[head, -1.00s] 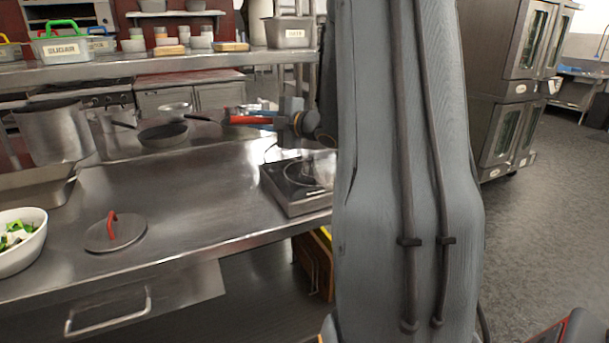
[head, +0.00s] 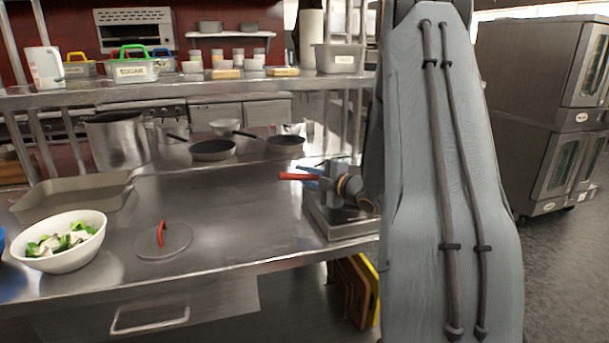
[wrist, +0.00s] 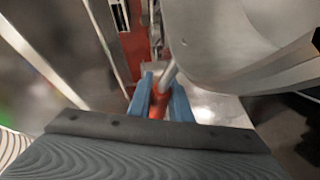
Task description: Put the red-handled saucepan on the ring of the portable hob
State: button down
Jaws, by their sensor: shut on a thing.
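My gripper (head: 308,174) is shut on the red handle (head: 297,177) of the saucepan, above the left part of the portable hob (head: 350,232). In the wrist view the blue fingers (wrist: 161,105) pinch the red handle (wrist: 158,104), and the grey metal saucepan (wrist: 235,60) extends to the upper right. In the head view the pan's body is mostly hidden behind my gripper and arm. The hob's ring is also hidden, so I cannot tell whether the pan touches it.
A lid with a red handle (head: 165,241) lies left of the hob. A white salad bowl (head: 65,243), a baking tray (head: 75,197), a tall pot (head: 118,142) and two frying pans (head: 213,151) stand farther left and back. The counter between lid and hob is clear.

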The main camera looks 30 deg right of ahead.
jog(key=c, duration=1.6)
grip_release()
jog(key=b+v, duration=0.2)
jog(key=v, duration=1)
